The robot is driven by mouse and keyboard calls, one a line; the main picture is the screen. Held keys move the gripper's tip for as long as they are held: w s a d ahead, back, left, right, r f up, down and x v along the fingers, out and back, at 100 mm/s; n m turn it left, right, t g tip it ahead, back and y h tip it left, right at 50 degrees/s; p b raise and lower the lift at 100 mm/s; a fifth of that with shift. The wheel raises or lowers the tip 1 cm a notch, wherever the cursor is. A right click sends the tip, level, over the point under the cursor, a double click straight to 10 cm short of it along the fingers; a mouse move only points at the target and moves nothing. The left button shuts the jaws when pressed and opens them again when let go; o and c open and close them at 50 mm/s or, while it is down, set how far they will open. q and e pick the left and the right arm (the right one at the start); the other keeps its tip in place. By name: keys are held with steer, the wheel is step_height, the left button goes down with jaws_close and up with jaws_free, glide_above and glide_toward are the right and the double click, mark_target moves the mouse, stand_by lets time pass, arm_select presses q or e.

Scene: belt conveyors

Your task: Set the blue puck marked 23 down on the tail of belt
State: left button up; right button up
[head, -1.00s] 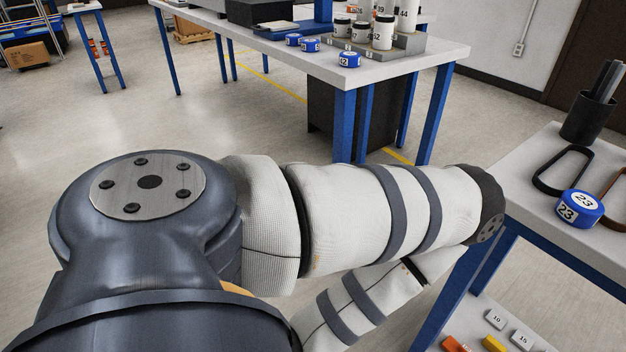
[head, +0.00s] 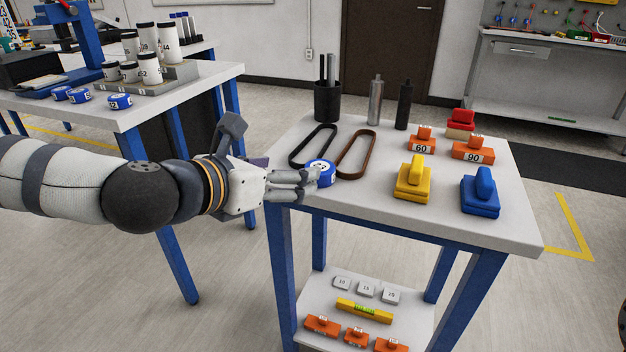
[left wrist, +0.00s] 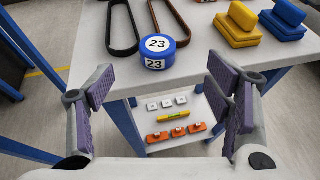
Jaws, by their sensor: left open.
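The blue puck marked 23 (head: 320,170) sits on the near left edge of the grey-white table (head: 480,222), by a black belt loop and a brown one. It also shows in the left wrist view (left wrist: 155,52), upright, with 23 on its white top and side. My left gripper (head: 312,182) is open at the table's near left edge, its fingers partly in front of the puck in the head view. In the left wrist view my open fingers (left wrist: 162,92) stand wide apart, with the puck between and beyond them, untouched. No belt conveyor shows. My right gripper is not in view.
Yellow (head: 412,180) and blue (head: 480,194) handled blocks, orange weights (head: 472,150) and a black cup (head: 327,103) stand on the table. Its lower shelf holds small tiles and orange pieces. A second table at left holds several blue pucks (head: 120,102) and white jars.

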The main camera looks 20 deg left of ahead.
arm_select(q)
steer(key=x, duration=0.4)
steer(key=b+x, duration=0.1)
steer(key=x, duration=0.6)
steer(key=shift+w+a+f, duration=0.15)
steer(key=shift+f, duration=0.4)
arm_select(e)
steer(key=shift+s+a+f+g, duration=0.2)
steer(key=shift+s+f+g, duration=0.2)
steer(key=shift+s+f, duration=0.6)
arm_select(q)
steer(key=c, duration=1.4)
